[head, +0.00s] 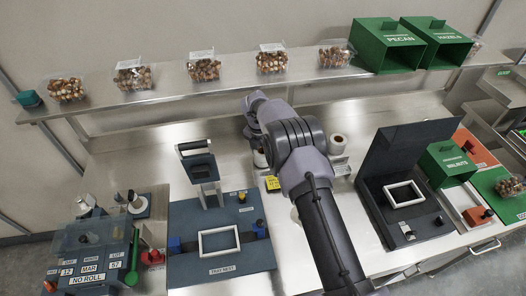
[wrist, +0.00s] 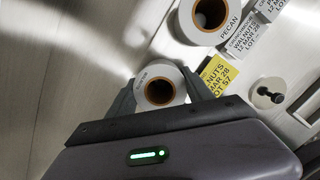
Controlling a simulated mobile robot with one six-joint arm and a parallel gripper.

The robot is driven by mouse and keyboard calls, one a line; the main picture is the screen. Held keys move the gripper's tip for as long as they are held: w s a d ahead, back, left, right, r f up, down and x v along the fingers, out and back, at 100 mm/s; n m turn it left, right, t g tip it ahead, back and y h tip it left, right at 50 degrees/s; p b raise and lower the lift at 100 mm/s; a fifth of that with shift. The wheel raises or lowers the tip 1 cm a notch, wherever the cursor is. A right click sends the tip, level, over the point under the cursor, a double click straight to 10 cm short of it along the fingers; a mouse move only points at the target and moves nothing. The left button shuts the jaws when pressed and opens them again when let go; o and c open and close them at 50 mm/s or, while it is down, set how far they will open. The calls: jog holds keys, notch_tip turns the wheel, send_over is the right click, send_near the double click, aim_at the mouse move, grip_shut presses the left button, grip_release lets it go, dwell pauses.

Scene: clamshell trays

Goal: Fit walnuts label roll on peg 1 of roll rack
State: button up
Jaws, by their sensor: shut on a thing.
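My gripper (wrist: 160,86) is shut on a white label roll (wrist: 178,95) with a brown core, seen from above in the wrist view. The print on this roll is too small to read. In the head view my arm hides most of the gripper, and a white roll (head: 260,159) shows beneath it. A second roll marked PECAN (wrist: 187,27) stands close by. A bare dark-topped peg (wrist: 267,95) rises from a pale base (wrist: 287,84), which looks like part of the roll rack; its peg number is not readable. The held roll is apart from this peg.
A yellow walnuts card (wrist: 217,77) lies beside the held roll, with white label cards (wrist: 245,38) near it. A dark tray station (head: 222,240) stands left of my arm and an open dark clamshell station (head: 405,190) right. Filled trays (head: 205,70) line the back shelf.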

jog(key=shift+f, duration=0.1)
jog(key=o, duration=1.5)
notch_tip(320, 180, up, 5)
jog(key=p, duration=0.3)
